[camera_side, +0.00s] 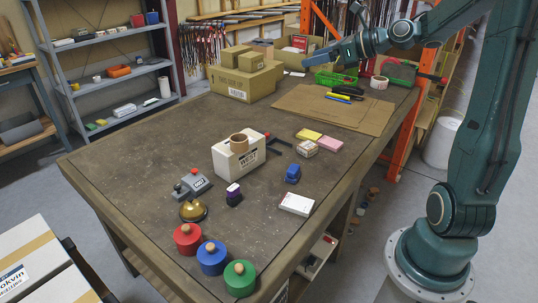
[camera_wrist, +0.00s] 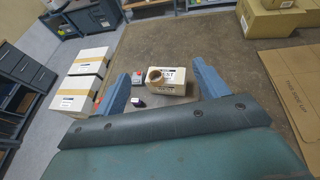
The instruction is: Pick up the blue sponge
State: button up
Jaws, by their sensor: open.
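I cannot make out a clear blue sponge. A small blue object (camera_side: 292,174) lies on the table right of the white box, but its shape is too small to tell if it is a sponge. My gripper (camera_side: 316,58) is above the far part of the table, near the cardboard boxes and well away from that object. In the wrist view, the two blue fingers of my gripper (camera_wrist: 161,68) are wide apart with nothing held between them. The table shows beyond them.
A white box (camera_side: 228,162) carries a tape roll (camera_side: 239,143). Red (camera_side: 187,239), blue (camera_side: 212,258) and green (camera_side: 239,279) knobbed cylinders stand at the near edge. Cardboard boxes (camera_side: 238,84) and a green basket (camera_side: 336,77) are at the back. The table's left part is clear.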

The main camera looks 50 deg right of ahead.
aim_at(298, 169)
notch_tip(298, 169, down, 36)
jog(key=shift+r, duration=0.2)
dwell(0.3)
jog(key=shift+a, duration=0.1)
jog(key=shift+x, duration=1.25)
jog(key=shift+w, duration=0.1)
jog(key=shift+x, duration=2.4)
jog(key=c, duration=0.9)
